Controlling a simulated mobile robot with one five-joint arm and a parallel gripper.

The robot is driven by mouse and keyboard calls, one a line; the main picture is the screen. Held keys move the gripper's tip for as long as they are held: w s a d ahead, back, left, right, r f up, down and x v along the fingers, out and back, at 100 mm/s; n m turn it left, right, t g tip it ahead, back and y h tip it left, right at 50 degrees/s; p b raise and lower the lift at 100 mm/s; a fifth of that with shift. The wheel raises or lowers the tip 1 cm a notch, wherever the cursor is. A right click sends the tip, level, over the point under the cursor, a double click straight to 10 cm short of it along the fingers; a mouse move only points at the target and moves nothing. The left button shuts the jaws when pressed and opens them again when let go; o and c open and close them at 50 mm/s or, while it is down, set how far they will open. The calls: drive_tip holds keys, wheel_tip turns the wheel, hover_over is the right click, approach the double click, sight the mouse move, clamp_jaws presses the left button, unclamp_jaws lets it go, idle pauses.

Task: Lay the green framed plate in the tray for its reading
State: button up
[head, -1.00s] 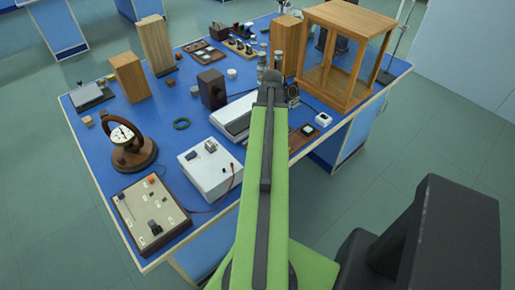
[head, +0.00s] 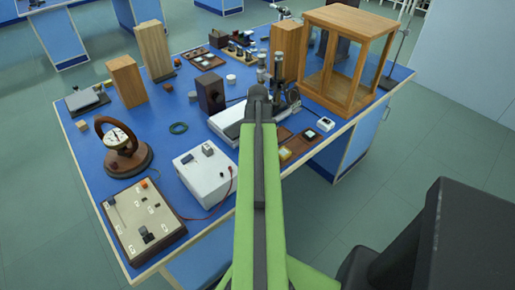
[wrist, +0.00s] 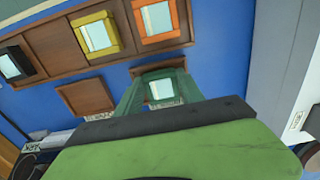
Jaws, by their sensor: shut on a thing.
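The green framed plate (wrist: 162,89), with a pale glassy centre, is between the fingers of my gripper (wrist: 160,84) in the wrist view. My gripper is shut on it. A brown wooden tray (wrist: 145,70) shows partly behind the plate, with a printed label below. Whether the plate touches this tray I cannot tell. A second small brown tray (wrist: 85,97) lies empty to the left, also with a label by it. In the head view my arm hides the gripper and the green plate.
A long wooden rack (wrist: 75,62) holds yellow (wrist: 98,35), orange (wrist: 160,18) and dark (wrist: 14,62) framed plates; it shows in the head view (head: 313,142). A white instrument (head: 226,124) stands left of my arm. A glass-sided wooden case (head: 347,60) stands behind right.

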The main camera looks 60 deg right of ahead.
drive_tip(key=shift+f, duration=0.25)
drive_tip(key=o, duration=1.3)
drive_tip(key=shift+r, duration=0.1)
drive_tip(key=shift+o, duration=0.2)
wheel_tip(320, 180, up, 12)
drive_tip(key=p, duration=1.2)
drive_tip(key=shift+r, duration=0.25)
drive_tip(key=shift+f, duration=0.1)
